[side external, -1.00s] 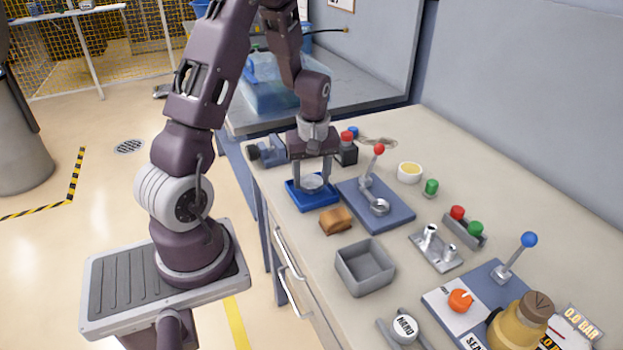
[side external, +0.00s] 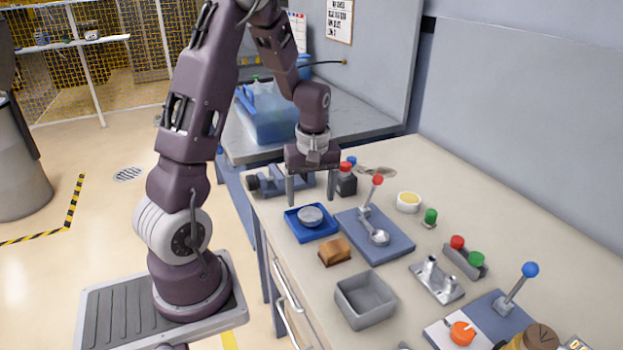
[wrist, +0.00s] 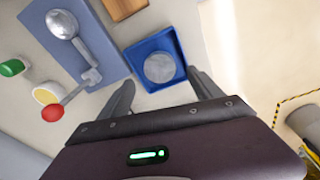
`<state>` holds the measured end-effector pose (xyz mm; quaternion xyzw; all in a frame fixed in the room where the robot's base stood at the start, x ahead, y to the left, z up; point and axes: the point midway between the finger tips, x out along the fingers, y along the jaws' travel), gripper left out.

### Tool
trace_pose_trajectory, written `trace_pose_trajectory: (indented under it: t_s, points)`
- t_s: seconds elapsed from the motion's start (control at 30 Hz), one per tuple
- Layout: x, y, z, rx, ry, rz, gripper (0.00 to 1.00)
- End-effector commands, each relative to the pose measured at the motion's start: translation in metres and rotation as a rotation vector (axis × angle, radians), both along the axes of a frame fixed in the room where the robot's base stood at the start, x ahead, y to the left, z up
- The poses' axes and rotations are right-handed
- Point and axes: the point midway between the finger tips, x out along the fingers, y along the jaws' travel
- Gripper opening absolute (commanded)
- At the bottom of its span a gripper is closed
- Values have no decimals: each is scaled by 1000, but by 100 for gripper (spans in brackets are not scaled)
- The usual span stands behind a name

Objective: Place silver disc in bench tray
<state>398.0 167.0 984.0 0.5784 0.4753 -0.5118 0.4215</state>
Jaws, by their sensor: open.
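The silver disc (side external: 310,216) lies flat inside the blue bench tray (side external: 327,234). In the wrist view the disc (wrist: 159,67) sits near the middle of the tray (wrist: 134,49), with blue floor showing around it. My gripper (side external: 311,200) is open and empty above and a little behind the tray. In the wrist view its two fingers (wrist: 162,88) are spread apart, with the disc beyond their tips and not touching them.
A blue-grey plate with a red-knobbed lever (side external: 377,181) stands right of the tray. A brown block (side external: 334,252) and an empty grey bin (side external: 366,314) are in front. A dark clamp-like fixture (side external: 268,184) and a red button box (side external: 346,184) stand behind.

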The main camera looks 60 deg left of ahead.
Motion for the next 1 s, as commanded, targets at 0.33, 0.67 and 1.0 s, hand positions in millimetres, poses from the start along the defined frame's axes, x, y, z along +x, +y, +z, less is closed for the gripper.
trace_pose_trajectory:
  t_s: [0.33,0.67,1.0]
  points:
    - [-1,-9,68,1,-4,-3,75]
    - [-63,-155,165,79,-214,-802,75]
    - [-143,-215,174,257,-308,-1367,75]
